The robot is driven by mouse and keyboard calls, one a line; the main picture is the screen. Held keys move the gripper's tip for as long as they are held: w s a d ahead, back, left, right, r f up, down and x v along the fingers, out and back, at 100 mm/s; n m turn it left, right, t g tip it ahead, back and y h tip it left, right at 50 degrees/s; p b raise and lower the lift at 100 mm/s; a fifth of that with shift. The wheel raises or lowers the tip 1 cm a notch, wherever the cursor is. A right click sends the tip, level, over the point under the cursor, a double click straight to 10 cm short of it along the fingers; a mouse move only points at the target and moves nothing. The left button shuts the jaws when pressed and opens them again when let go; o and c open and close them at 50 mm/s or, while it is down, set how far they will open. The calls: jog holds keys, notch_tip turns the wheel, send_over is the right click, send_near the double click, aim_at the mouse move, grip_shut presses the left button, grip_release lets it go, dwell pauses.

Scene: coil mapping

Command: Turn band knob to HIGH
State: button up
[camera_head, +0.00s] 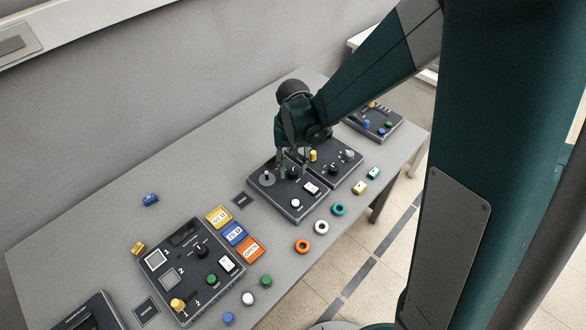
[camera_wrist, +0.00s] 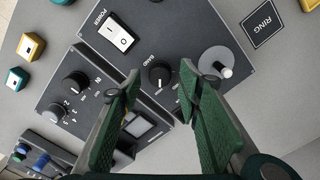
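The black band knob (camera_wrist: 159,75) sits on a dark panel box, beside a small BAND label in the wrist view. Its LOW and HIGH marks are too small to read, and its pointer setting is unclear. My gripper (camera_wrist: 160,78) is open, with one fingertip on each side of the knob and a visible gap to it. In the head view my gripper (camera_head: 293,158) points down over the same panel box (camera_head: 280,205). The knob shows there only as a small dark shape between the fingers.
The same box carries a white power switch (camera_wrist: 115,39) and a grey disc with a post (camera_wrist: 217,62). Coloured rings and another panel (camera_head: 185,265) lie nearby.

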aim_at(295, 172)
notch_tip(295, 172, up, 11)
jog(key=shift+f, duration=0.15)
dwell(0.5)
jog(key=shift+s+d, duration=0.1)
dwell(0.5)
jog(key=s+d+r+t, duration=0.3)
jog(key=s+d+r, duration=0.3)
jog(key=s+d, duration=0.3)
jog(key=s+d+r+t, duration=0.4)
jog(key=s+d+r, duration=0.3)
jog(key=s+d, duration=0.3)
jog(key=shift+s+d+r, duration=0.15)
jog(key=shift+d, duration=0.6)
jog(key=shift+c, duration=0.6)
dwell(1.4)
